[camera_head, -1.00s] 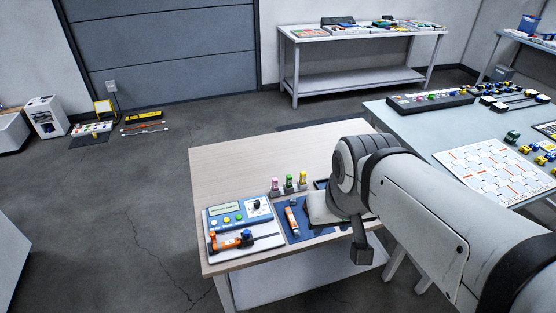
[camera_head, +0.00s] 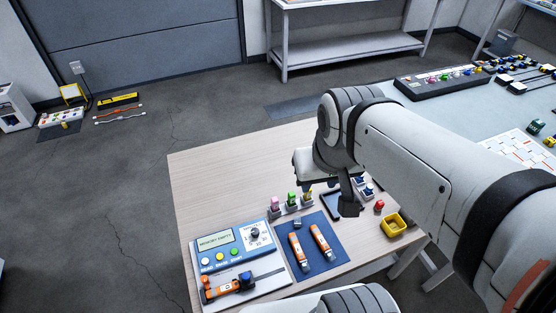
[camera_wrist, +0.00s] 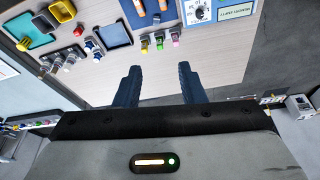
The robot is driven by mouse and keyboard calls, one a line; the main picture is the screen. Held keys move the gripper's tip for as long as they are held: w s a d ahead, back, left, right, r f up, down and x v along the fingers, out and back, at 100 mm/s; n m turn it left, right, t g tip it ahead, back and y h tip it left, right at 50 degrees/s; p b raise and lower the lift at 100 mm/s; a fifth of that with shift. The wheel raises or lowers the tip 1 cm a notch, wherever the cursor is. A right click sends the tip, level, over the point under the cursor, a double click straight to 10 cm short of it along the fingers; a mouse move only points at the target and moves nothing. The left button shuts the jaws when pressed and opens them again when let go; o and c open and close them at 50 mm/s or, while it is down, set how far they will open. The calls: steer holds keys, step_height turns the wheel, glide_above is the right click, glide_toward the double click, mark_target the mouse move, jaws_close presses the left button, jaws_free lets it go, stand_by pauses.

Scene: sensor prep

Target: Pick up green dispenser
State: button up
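The green dispenser (camera_head: 292,198) stands upright in a small grey rack on the wooden table, between a pink dispenser (camera_head: 275,203) on its left and a yellow one (camera_head: 308,194) on its right. In the wrist view the green dispenser (camera_wrist: 159,41) stands beyond my fingertips, with yellow to its left and pink to its right. My gripper (camera_wrist: 158,70) is open and empty, its two dark fingers spread wide. In the head view the fingers are mostly hidden by my wrist, which is above the table behind the rack.
A blue mat (camera_head: 318,262) with two orange-and-white tools lies in front of the rack. A blue control panel (camera_head: 233,240) is at left, an orange clamp-like device (camera_head: 228,288) before it. A yellow bin (camera_head: 395,224) and red-topped item (camera_head: 379,205) stand at right. The table's back left is clear.

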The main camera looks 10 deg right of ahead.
steer(key=shift+o, duration=0.6)
steer(key=shift+s+d, duration=0.1)
steer(key=shift+s, duration=0.05)
steer(key=shift+o, duration=0.4)
steer(key=shift+w+f, duration=0.2)
steer(key=shift+w, duration=0.05)
steer(key=n+g+b, duration=0.2)
steer(key=g+b, duration=0.1)
steer(key=b, duration=0.9)
glide_above(292, 193)
step_height(292, 193, down, 28)
steer(key=shift+s+f, duration=0.1)
step_height(292, 193, down, 8)
steer(key=shift+p, duration=0.4)
jaws_close()
